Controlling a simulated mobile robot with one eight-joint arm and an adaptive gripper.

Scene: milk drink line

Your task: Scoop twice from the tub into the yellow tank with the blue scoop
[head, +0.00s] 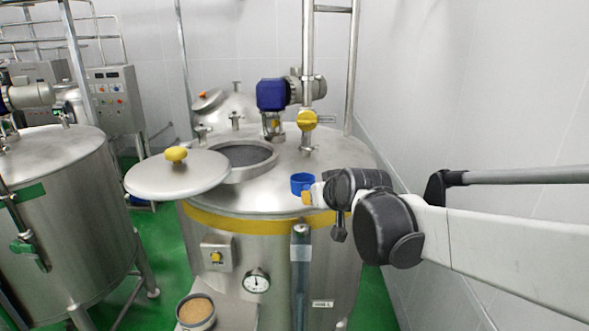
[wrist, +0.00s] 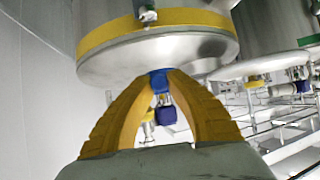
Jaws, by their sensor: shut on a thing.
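The yellow-banded steel tank (head: 215,218) stands in the middle of the head view. Its round top hatch (head: 278,160) is open and dark inside. My gripper (head: 309,194) is shut on the blue scoop (head: 302,181) above the front right of the tank top, right of the hatch. The cup looks roughly upright; I cannot tell what it contains. In the wrist view the yellow fingers (wrist: 160,82) close on a blue part of the scoop (wrist: 159,76). The tub (head: 183,323) of brown powder sits low at the front, below the tank top.
The hatch lid (head: 150,178) with a yellow knob is swung out left of the opening. A blue motor (head: 271,94) and vertical pipe (head: 308,50) rise behind the hatch. Another steel tank (head: 60,210) stands left. A white wall (head: 480,90) is close on the right.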

